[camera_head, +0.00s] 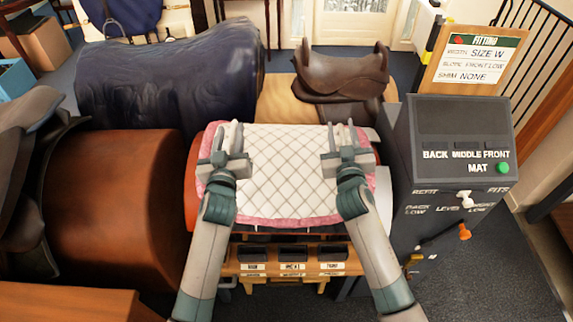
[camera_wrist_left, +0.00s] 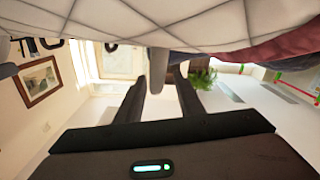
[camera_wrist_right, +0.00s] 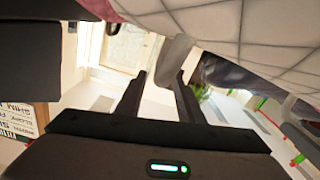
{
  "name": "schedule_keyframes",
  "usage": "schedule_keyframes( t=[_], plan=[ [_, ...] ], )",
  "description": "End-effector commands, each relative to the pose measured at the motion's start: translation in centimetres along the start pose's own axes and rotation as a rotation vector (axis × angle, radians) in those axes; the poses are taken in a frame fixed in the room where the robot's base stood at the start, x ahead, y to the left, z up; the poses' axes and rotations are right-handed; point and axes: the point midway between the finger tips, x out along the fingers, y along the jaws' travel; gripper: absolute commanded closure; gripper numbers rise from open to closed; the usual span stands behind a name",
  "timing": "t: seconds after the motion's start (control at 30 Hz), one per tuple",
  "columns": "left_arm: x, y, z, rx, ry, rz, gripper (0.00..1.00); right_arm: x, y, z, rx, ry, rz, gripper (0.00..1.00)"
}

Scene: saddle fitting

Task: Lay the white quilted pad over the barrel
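The white quilted pad (camera_head: 275,180) with a pink edge lies over the middle barrel (camera_head: 192,175), whose orange-brown ends show at both sides. Its near side hangs down toward the shelf front; its far side is hidden. My left gripper (camera_head: 234,138) is over the pad's left part, and my right gripper (camera_head: 345,137) over its right part. In the wrist views, the fingers of the left gripper (camera_wrist_left: 158,88) and right gripper (camera_wrist_right: 158,85) stand apart. A pale tab-like piece shows near each pair of fingers, with no clear contact. The pad's quilted surface fills the top of both wrist views.
A brown saddle (camera_head: 342,75) sits behind the pad. A grey control box (camera_head: 460,150) with a green button stands close on the right.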

Motion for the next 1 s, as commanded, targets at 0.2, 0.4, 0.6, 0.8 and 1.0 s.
schedule_keyframes(
  t=[0.2,0.4,0.6,0.8,1.0],
  plan=[
    [-3.5,0.0,0.1,-0.002,-0.002,0.000,0.66,0.0,0.0,0.0,0.000,0.000,0.000,0.66],
    [-6.9,0.0,0.1,-0.002,-0.001,0.000,0.66,0.0,0.0,0.0,0.000,0.000,0.000,0.66],
    [-9.3,0.1,0.0,-0.002,0.000,0.001,0.66,0.0,0.0,0.0,0.000,0.000,0.000,0.66],
    [-10.2,0.1,-0.1,-0.002,0.002,0.001,0.66,0.0,0.0,0.0,0.000,0.000,0.000,0.66],
    [-10.3,0.1,-0.1,-0.002,0.002,0.001,0.66,0.0,0.0,0.0,0.000,0.000,0.000,0.66]
  ],
)
